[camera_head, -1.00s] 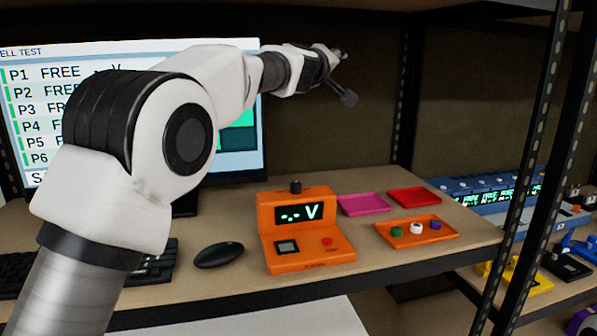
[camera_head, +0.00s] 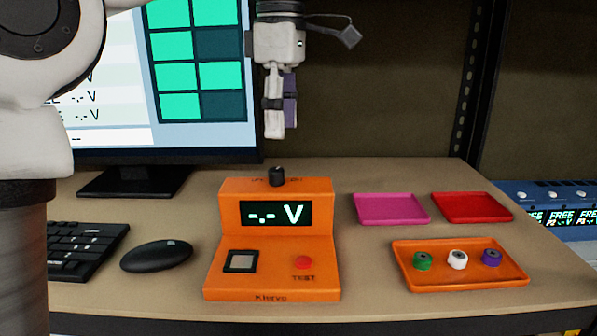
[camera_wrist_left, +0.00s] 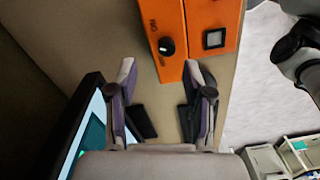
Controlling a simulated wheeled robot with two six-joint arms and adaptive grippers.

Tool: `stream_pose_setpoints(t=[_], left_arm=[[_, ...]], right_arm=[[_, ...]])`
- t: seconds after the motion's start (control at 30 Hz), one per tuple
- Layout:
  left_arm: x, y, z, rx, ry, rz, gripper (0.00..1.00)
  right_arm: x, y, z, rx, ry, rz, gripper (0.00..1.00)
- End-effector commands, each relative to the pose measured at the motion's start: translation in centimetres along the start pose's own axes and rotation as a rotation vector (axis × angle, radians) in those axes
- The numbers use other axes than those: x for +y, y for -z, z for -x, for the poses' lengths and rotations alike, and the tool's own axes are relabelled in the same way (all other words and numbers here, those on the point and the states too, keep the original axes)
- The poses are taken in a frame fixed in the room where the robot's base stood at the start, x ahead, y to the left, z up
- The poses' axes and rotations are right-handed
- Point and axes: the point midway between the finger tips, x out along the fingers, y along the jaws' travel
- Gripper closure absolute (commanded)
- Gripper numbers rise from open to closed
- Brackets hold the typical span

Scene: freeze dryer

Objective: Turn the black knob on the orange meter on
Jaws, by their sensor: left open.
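The orange meter (camera_head: 275,232) stands on the desk, its display reading "-.- V". The black knob (camera_head: 276,176) sits on its top. The knob also shows in the left wrist view (camera_wrist_left: 167,46), beyond the fingers and near the meter's edge. My left gripper (camera_head: 281,130) hangs pointing down above and behind the knob, apart from it. In the left wrist view my left gripper (camera_wrist_left: 163,75) is open, with a wide gap between its fingers and nothing in it. My right gripper is not in view.
A monitor (camera_head: 200,75) stands behind and left of the meter. A keyboard (camera_head: 85,245) and a mouse (camera_head: 157,255) lie left. Pink (camera_head: 391,209) and red (camera_head: 472,207) trays lie right, with an orange tray (camera_head: 465,280) holding green, white and purple pieces.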

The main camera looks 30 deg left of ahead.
Motion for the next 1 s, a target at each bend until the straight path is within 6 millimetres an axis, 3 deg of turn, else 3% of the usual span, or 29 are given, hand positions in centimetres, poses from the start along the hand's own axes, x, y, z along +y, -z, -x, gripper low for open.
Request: stream_pose_setpoints(t=[0.13, 0.43, 0.77, 0.8, 0.93, 1.0], left_arm=[[-0.2, 0.1, -1.0, -0.005, -0.010, -0.001, 0.49], [-0.1, 0.0, -6.5, -0.006, -0.010, -0.003, 0.49], [-0.1, -0.1, -7.4, -0.007, -0.012, -0.003, 0.49], [-0.1, -0.1, -7.4, -0.007, -0.012, -0.003, 0.56], [-0.1, -0.1, -7.4, -0.006, -0.012, -0.003, 1.00], [-0.1, -0.1, -7.4, -0.006, -0.012, -0.003, 1.00]], right_arm=[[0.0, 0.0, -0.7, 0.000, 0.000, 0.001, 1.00], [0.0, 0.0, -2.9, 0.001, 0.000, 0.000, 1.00], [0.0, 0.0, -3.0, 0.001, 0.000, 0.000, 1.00], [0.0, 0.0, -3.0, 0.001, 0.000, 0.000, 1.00], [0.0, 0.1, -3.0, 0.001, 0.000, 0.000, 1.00], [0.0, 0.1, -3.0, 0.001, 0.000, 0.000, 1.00]])
